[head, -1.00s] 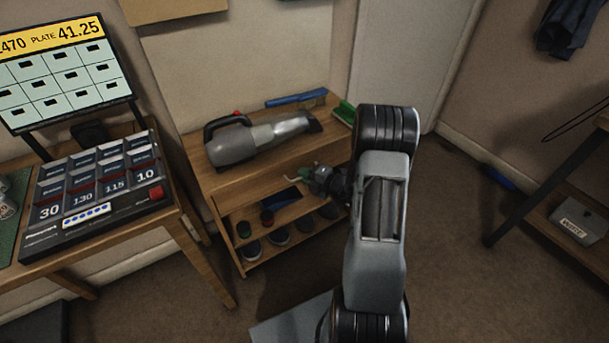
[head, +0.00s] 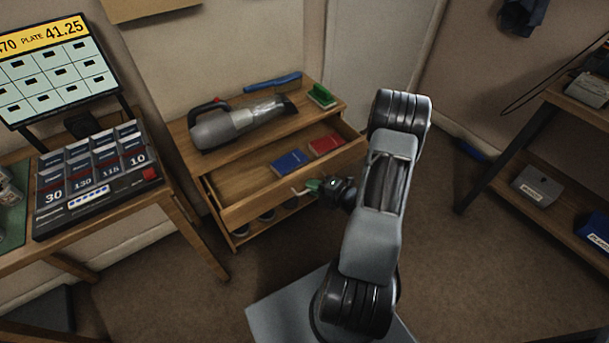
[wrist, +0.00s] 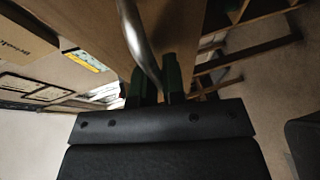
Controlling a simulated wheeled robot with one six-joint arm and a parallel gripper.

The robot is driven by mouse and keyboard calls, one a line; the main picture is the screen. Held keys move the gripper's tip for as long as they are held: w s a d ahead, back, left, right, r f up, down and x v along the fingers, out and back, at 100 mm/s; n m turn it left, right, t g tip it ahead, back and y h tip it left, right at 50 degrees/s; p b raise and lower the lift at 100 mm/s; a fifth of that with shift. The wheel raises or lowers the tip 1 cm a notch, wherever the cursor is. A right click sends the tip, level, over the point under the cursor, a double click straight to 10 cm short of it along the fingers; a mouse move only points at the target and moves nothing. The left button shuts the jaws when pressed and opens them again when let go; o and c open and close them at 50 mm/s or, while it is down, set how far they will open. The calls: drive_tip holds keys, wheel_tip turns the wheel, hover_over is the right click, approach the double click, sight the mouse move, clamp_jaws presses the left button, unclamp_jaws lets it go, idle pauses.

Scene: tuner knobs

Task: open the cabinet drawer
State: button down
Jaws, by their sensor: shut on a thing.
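The wooden cabinet (head: 180,138) stands against the back wall. Its drawer (head: 235,214) is pulled well out, and a blue book (head: 290,162) and a red book (head: 326,144) show inside it. My gripper (head: 304,189) is at the drawer's front panel, in front of its middle. In the wrist view, my gripper (wrist: 158,85) has its dark green fingers shut on the curved metal handle (wrist: 138,38). The handle's far end and the exact finger contact are partly hidden.
A table with a keypad device (head: 100,180) stands at left, a shelf (head: 500,185) at right. Carpet between is clear.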

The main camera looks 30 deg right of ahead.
drive_tip(key=shift+s+d+r, duration=0.1)
drive_tip(key=shift+s+d, duration=0.05)
drive_tip(key=shift+s, duration=0.75)
drive_tip(key=c, duration=1.5)
unclamp_jaws()
drive_tip(key=p+v, duration=0.3)
drive_tip(key=v, duration=1)
drive_tip(key=shift+s+d, duration=0.2)
drive_tip(key=shift+s, duration=0.05)
